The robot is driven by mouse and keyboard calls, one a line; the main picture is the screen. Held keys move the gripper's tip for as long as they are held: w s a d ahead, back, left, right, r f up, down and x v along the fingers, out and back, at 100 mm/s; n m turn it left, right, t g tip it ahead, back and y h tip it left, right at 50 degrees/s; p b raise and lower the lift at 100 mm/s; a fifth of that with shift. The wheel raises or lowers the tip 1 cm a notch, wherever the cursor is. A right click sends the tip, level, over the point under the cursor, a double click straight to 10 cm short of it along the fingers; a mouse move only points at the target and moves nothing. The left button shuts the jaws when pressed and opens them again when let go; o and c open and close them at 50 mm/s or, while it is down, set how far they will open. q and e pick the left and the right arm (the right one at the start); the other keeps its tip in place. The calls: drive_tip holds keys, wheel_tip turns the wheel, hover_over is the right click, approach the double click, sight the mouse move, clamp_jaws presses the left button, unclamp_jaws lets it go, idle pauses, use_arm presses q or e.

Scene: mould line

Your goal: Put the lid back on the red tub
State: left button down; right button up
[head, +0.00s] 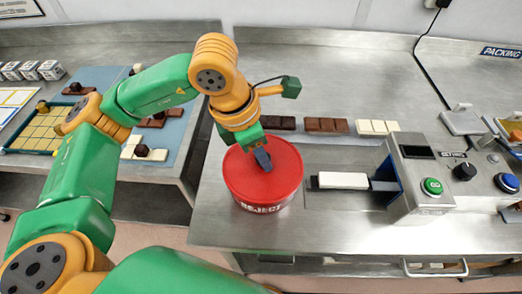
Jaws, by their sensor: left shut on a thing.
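The red tub (243,203) stands on the metal bench, with a white "REJECT" label on its front. Its round red lid (282,181) covers the tub's mouth. I cannot tell whether the lid sits fully down on the rim or is held slightly above it. My left gripper (263,160) points down at the middle of the lid and is shut on it; the fingers hide the part that they grip. My right gripper is not in view.
Dark, brown and white chocolate bars (325,125) lie behind the tub. A sealing machine (440,180) with a white bar (342,181) at its mouth stands to the right. On the left are a blue mat (190,140) and a gold-celled mould (35,128). The bench front is clear.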

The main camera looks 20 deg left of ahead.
use_arm(q)
drive_tip(key=shift+f, duration=0.1)
drive_tip(key=shift+b, duration=0.45)
drive_tip(key=shift+f, duration=0.1)
idle(0.6)
unclamp_jaws()
idle(0.6)
drive_tip(key=shift+r+p, duration=2.25)
drive_tip(key=shift+r, duration=1.35)
clamp_jaws()
